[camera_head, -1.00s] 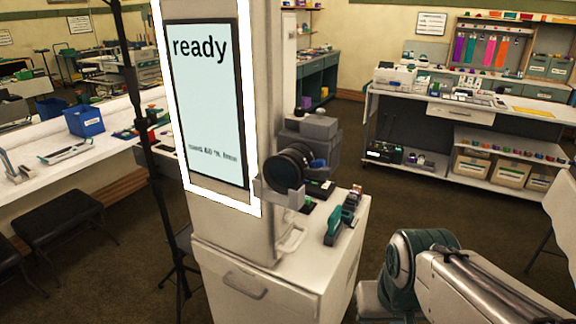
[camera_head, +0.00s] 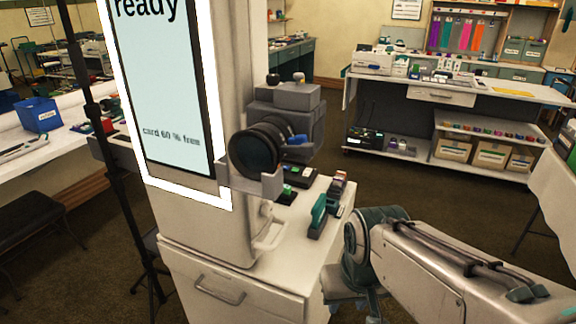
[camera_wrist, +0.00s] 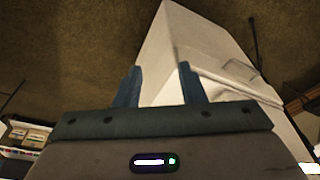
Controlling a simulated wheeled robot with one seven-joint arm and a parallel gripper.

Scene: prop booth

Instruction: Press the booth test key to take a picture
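The booth (camera_head: 222,60) is a pale column with a lit screen (camera_head: 160,75) reading "ready" and "card 60 % free". A dark camera (camera_head: 285,125) with a large lens is mounted on its right side. Below it, on the white cabinet top (camera_head: 285,250), sit small dark items with green parts (camera_head: 300,176); I cannot tell which is the test key. My gripper (camera_wrist: 159,68) is open and empty in the wrist view, its two blue-grey fingers apart, with the white cabinet (camera_wrist: 165,45) beyond them. In the head view my arm is right of the cabinet; the fingertips cannot be made out.
A green-handled item (camera_head: 318,217) and a small rack (camera_head: 338,190) stand on the cabinet's right side. A black stand (camera_head: 105,130) is left of the booth. A workbench (camera_head: 440,95) with boxes is at the back right. Brown floor lies open between.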

